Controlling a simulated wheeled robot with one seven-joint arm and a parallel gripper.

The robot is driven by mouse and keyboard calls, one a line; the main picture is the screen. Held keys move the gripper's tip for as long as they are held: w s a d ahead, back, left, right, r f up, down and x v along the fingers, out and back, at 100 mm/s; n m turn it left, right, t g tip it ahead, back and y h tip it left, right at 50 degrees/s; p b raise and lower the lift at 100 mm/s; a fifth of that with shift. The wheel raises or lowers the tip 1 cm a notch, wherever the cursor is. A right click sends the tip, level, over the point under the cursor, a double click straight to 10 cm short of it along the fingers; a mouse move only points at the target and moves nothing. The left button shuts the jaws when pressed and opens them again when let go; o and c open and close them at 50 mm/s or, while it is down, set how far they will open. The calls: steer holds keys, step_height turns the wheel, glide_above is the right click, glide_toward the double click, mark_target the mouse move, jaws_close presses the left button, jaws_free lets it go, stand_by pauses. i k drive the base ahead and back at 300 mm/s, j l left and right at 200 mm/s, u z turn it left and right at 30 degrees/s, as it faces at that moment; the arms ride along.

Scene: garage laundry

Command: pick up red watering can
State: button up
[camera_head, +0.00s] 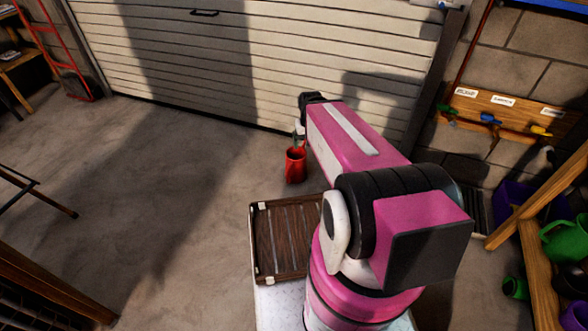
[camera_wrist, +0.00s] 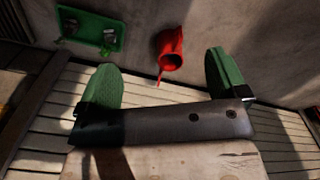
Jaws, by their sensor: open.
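The red watering can (camera_head: 295,167) stands on the concrete floor in front of the garage door in the head view. In the wrist view the red can (camera_wrist: 172,58) shows between and beyond my green fingers, with a thin red part pointing down toward the gripper's dark body. My gripper (camera_wrist: 160,62) is open, with nothing between its fingers. The can looks apart from both fingers. In the head view my arm hides most of the gripper, so its exact distance from the can cannot be told.
A brown slatted tray (camera_head: 262,246) lies nearer than the can. The white garage door (camera_head: 290,55) stands behind it. A green watering can (camera_head: 566,241) and wooden beams (camera_head: 543,270) are at right. A red hand truck (camera_head: 62,55) stands far left. Floor left of the can is clear.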

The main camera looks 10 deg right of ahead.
mark_target(296, 167)
steer(key=z, duration=2.1)
steer(key=u, duration=2.1)
steer(key=k+j+z, duration=0.35)
steer(key=k+j, duration=0.35)
steer(key=j+z, duration=0.1)
steer(key=j, duration=0.25)
steer(key=i, duration=0.15)
